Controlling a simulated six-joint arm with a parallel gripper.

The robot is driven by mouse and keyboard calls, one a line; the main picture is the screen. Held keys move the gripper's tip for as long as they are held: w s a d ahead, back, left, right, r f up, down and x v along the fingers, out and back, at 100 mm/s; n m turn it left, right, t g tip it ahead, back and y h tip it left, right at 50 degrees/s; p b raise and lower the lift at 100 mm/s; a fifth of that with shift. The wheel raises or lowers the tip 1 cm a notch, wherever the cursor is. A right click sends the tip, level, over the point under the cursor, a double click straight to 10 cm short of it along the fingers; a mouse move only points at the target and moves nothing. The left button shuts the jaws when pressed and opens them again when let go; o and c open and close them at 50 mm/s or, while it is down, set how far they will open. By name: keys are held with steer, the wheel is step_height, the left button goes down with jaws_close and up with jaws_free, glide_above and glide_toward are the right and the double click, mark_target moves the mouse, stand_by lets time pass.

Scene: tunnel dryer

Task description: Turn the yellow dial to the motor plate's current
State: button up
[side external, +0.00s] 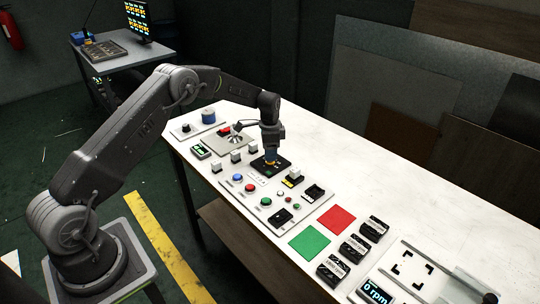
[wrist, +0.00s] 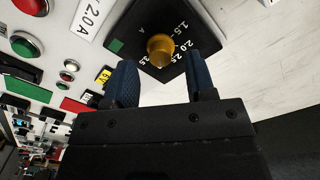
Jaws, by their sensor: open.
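The yellow dial (wrist: 160,50) stands on a black scale plate (wrist: 146,24) with white numbers, among them 1.5 and 2.0, and a letter A. I cannot tell which number the dial points at. A white label (wrist: 88,18) beside the scale plate reads 2.0 A. My gripper (wrist: 163,66) is open, its two blue fingers on either side of and just short of the dial in the picture; contact cannot be told. In the side external view my gripper (side external: 270,157) points down over the black scale plate (side external: 258,162) and hides the dial.
A panel with red, green and blue buttons (side external: 251,188) lies in front of the scale plate. Green (side external: 310,242) and red (side external: 337,218) squares and several black blocks (side external: 355,248) sit to the right. The white table top (side external: 345,165) behind is bare.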

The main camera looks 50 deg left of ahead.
steer(key=shift+f, duration=1)
steer(key=c, duration=0.9)
steer(key=shift+c, duration=0.2)
